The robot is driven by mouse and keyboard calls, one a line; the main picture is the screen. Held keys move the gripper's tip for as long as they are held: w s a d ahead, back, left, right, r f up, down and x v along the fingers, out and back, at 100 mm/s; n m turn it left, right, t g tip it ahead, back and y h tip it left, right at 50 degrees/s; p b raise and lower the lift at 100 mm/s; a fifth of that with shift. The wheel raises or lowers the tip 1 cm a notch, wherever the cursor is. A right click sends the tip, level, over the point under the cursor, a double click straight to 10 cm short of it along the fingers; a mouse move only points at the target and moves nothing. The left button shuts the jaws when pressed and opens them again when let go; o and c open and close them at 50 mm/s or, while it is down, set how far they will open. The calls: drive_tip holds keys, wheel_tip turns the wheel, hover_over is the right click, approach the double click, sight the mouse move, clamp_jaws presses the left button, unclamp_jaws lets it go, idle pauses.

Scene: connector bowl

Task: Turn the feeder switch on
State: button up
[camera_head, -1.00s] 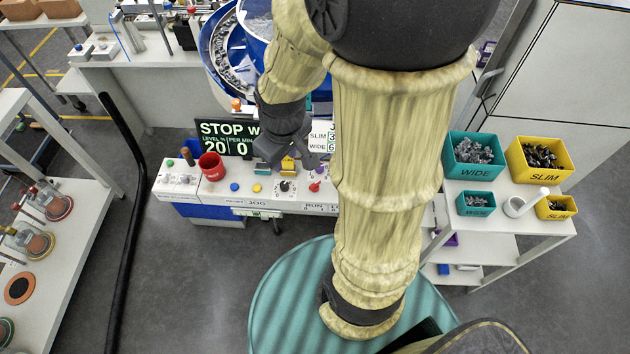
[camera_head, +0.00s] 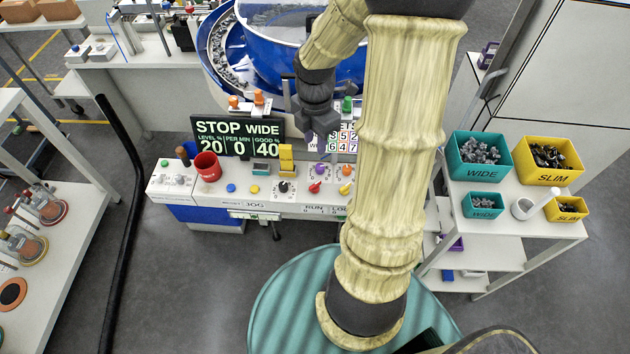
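The control panel (camera_head: 215,201) is a white desk with coloured controls. It carries a black rotary knob (camera_head: 283,187), a red knob (camera_head: 315,187), a purple knob (camera_head: 320,170), an orange knob (camera_head: 346,169), a blue button (camera_head: 231,188) and a yellow button (camera_head: 254,189). I cannot read which one is the feeder switch. The display (camera_head: 237,136) behind reads STOP WIDE, 20, 0, 40. The blue bowl feeder (camera_head: 270,60) is behind it. My gripper (camera_head: 320,128) hangs above the back of the panel, touching no knob that I can see; its fingers are too unclear to judge.
A red cup (camera_head: 207,167) and an upright yellow block (camera_head: 286,159) stand on the panel. A number board (camera_head: 342,139) is behind my gripper. A side shelf at right holds teal (camera_head: 480,172) and yellow bins (camera_head: 545,177). My arm hides the panel's right end.

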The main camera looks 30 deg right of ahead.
sight(315, 184)
wheel_tip(315, 184, down, 18)
drive_tip(key=shift+r+b, duration=0.25)
drive_tip(key=shift+b, duration=0.65)
clamp_jaws()
